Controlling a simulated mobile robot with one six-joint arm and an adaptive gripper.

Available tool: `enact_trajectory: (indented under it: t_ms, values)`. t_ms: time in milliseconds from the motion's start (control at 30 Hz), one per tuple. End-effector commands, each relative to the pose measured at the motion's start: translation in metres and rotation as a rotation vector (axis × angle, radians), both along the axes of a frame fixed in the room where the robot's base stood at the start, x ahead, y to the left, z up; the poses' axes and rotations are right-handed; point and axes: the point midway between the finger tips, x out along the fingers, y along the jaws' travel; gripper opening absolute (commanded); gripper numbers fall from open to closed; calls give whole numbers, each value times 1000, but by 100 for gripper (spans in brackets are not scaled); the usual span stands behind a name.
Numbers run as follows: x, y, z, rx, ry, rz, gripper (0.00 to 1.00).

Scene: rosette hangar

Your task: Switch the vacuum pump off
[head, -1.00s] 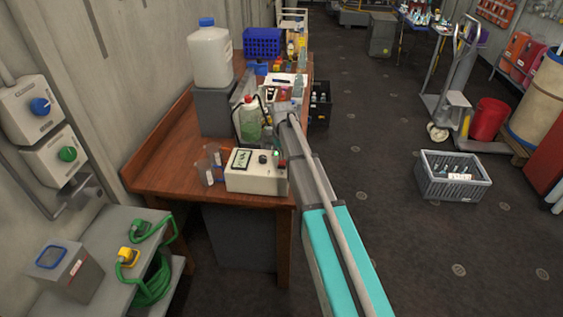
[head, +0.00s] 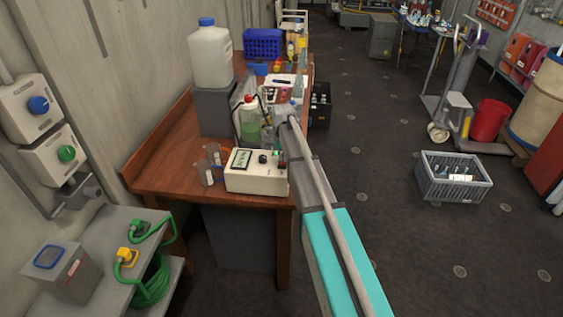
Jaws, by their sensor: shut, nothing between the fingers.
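A cream box with a dark-framed display (head: 257,177), which looks like the vacuum pump, sits at the near end of the wooden bench. A black knob (head: 262,158) and a small red part (head: 282,166) show on its top. My arm reaches in from the lower right. My gripper (head: 279,153) is small and dark in this view, close to the box's right end beside the red part, partly hidden by the arm. It is shut and empty. I cannot tell whether it touches the box, nor read the switch position.
A bottle of green liquid with a red cap (head: 250,122) stands just behind the box. Clear beakers (head: 208,170) stand at its left. A large white jug (head: 210,58) stands on a grey block. A grey crate (head: 452,184) lies on the open floor at right.

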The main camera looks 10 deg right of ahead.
Motion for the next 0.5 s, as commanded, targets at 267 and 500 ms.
enact_trajectory:
  t_ms: [267,500]
  values:
    - [0,0,-4,0,0,0,0]
    - [0,0,-6,0,0,0,0]
